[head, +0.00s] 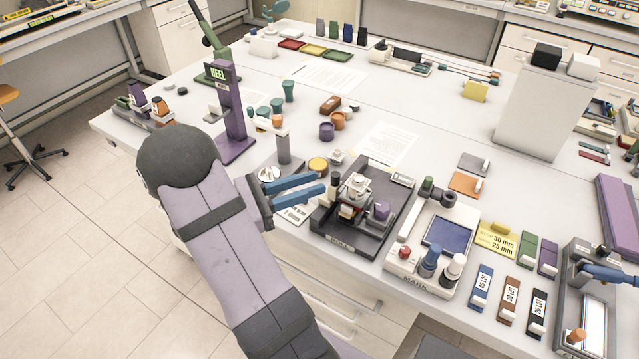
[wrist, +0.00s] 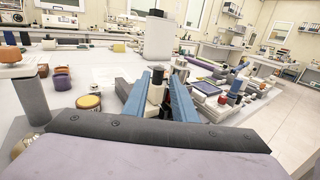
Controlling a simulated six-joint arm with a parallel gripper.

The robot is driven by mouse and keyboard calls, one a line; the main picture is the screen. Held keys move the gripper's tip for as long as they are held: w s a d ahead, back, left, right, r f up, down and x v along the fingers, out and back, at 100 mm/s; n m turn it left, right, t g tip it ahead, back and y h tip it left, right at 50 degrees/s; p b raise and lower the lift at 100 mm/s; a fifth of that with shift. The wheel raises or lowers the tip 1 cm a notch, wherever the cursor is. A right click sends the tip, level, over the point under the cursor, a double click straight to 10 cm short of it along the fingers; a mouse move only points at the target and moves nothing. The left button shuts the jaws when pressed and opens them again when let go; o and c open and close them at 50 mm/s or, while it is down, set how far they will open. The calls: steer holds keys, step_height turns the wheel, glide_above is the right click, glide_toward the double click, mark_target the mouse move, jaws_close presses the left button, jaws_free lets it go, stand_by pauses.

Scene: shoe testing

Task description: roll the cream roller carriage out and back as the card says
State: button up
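The cream roller carriage (head: 356,187) sits on a dark grey base (head: 338,238) with a label on its front edge. A dark upright knob (head: 335,183) stands at its left, and a purple knob (head: 381,211) at its right. My gripper (head: 321,183) has two blue fingers, held apart and empty, pointing at the carriage from the left. In the wrist view, a black-topped cream part (wrist: 157,88) shows between and beyond the fingers; contact cannot be told. A yellow card (head: 497,241) reading "30 mm" and "25 mm" lies to the right.
The MARK device (head: 425,285) with a blue pad stands just right of the base. A yellow-topped jar (head: 318,165) and a grey post (head: 283,147) stand near my gripper. A purple HEEL stand (head: 233,120) is at the left. White sheets (head: 388,146) lie behind.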

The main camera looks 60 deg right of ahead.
steer(key=shift+b+v, duration=0.35)
steer(key=shift+v, duration=1.5)
steer(key=shift+s, duration=0.1)
steer(key=shift+o, duration=1.4)
steer(key=shift+r, duration=0.1)
step_height(320, 180, up, 7)
steer(key=m+t+y+p, duration=0.3)
steer(key=m+y+p, duration=0.65)
steer(key=y, duration=0.65)
glide_above(336, 175)
steer(key=w+a+b, duration=0.2)
steer(key=m, duration=0.1)
steer(key=shift+s+d+f+m+t+p, duration=0.25)
steer(key=shift+d+f+m+t+p, duration=0.25)
steer(key=shift+f, duration=0.65)
steer(key=shift+s+d+f+m+t+p, duration=0.25)
steer(key=shift+d+f+m+t+p, duration=0.15)
steer(key=shift+f, duration=0.75)
steer(key=shift+s+d+f+m+t+p, duration=0.25)
steer(key=shift+d+f+m+t+p, duration=0.25)
steer(key=shift+f, duration=0.65)
